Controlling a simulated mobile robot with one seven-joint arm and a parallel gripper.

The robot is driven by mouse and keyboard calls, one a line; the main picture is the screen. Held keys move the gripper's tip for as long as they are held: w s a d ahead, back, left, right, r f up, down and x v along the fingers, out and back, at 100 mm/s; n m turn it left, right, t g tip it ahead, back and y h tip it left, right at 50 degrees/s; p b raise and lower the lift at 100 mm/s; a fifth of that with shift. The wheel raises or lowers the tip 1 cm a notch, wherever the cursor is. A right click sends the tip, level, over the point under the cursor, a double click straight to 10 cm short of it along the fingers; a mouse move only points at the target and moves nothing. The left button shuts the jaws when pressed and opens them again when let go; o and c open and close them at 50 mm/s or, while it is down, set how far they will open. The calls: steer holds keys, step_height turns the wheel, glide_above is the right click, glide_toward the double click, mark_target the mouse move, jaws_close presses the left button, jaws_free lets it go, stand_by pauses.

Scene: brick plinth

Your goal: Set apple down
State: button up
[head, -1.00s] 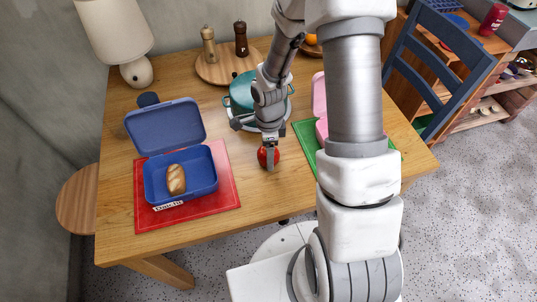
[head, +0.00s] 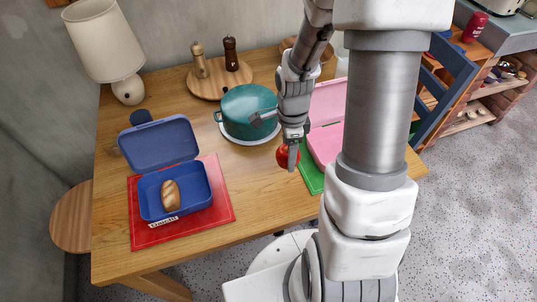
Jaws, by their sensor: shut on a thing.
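The red apple (head: 283,156) is in my gripper (head: 291,160), which is shut on it. The gripper and the apple are in the middle of the head view, at the left edge of the green mat (head: 311,181) and just left of the pink lunch box (head: 326,146). Part of the apple is hidden behind the finger. I cannot tell whether the apple touches the table (head: 258,192) or is a little above it. My arm hides much of the pink box and the green mat.
An open blue lunch box (head: 151,206) with a bread roll (head: 170,195) lies on a red mat (head: 222,208). A teal pot (head: 240,111) stands behind the gripper. A round board (head: 205,88) with two mills and a lamp (head: 104,40) are at the back left. Bare table lies in front.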

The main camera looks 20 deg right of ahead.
steer(key=s+d+r, duration=0.2)
steer(key=d+r, duration=0.1)
steer(key=d, duration=0.1)
steer(key=a+n, duration=0.1)
steer(key=n, duration=0.2)
steer(key=w+a+n, duration=0.1)
steer(key=a+n, duration=0.1)
steer(key=n, duration=0.2)
steer(key=w+a+n+b, duration=0.1)
steer(key=a+n, duration=0.1)
steer(key=n, duration=0.1)
steer(key=shift+w+f+h, duration=0.15)
steer(key=shift+f+h, duration=0.05)
steer(key=shift+h, duration=0.1)
steer(key=w+a+n, duration=0.1)
steer(key=a+n, duration=0.3)
steer(key=n, duration=0.4)
steer(key=n+t+b, duration=0.1)
steer(key=n+b, duration=0.6)
steer(key=n, duration=1.6)
glide_above(190, 192)
step_height(190, 192, down, 6)
steer(key=shift+s+d+r, duration=0.1)
steer(key=shift+s, duration=0.05)
steer(key=shift+f+b, duration=0.85)
steer(key=shift+f, duration=1.15)
